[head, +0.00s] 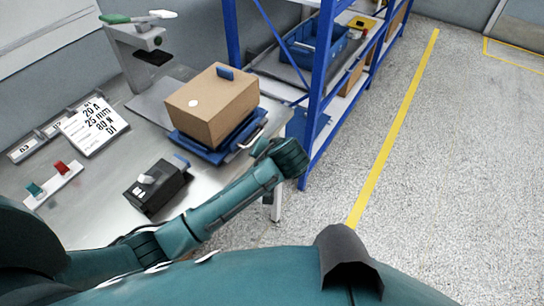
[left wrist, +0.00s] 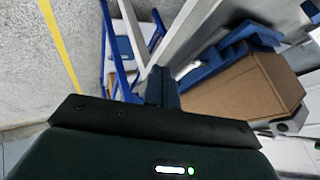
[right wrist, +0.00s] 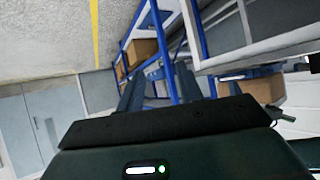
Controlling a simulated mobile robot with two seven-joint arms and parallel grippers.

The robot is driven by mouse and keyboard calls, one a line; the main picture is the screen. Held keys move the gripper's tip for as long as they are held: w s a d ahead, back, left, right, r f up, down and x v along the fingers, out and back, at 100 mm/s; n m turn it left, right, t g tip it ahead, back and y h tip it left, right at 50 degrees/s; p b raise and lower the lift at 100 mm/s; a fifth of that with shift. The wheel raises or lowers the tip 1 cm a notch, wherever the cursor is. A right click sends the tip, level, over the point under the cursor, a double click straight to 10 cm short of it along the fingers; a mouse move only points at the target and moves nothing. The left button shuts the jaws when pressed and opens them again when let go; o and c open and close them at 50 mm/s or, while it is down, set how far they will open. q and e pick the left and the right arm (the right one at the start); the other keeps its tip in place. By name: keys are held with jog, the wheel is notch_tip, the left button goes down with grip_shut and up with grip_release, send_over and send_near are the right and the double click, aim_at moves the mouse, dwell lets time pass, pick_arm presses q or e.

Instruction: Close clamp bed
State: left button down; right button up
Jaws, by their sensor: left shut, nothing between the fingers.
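No part is labelled as the clamp bed. The likeliest is the blue bed (head: 186,146) with a metal handle (head: 252,138) at its right side, on the grey bench; a cardboard box (head: 212,104) rests on it and hides most of it. The blue bed (left wrist: 215,62) and box (left wrist: 240,97) also show in the left wrist view. My left gripper (head: 262,147) is just right of the handle by the bench edge; whether it touches is unclear. Its fingers (left wrist: 160,85) are together and empty. My right gripper (right wrist: 158,86) shows fingers apart with nothing held, away from the bed.
A black device (head: 157,187) sits on the bench in front of the bed. A panel with red and teal switches (head: 54,186), a label card (head: 93,125) and a grey stand (head: 140,45) are left. A blue shelf rack (head: 318,95) stands behind. Floor at right is clear.

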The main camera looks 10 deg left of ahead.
pick_arm(q)
jog(key=w+a, duration=0.1)
jog(key=w+a+f, duration=0.1)
jog(key=a, duration=0.1)
jog(key=w+a+p, duration=0.1)
jog(key=shift+a+f, duration=0.3)
pick_arm(e)
jog(key=shift+s+d+f, duration=0.15)
jog(key=shift+s+f, duration=0.05)
jog(key=shift+s, duration=0.2)
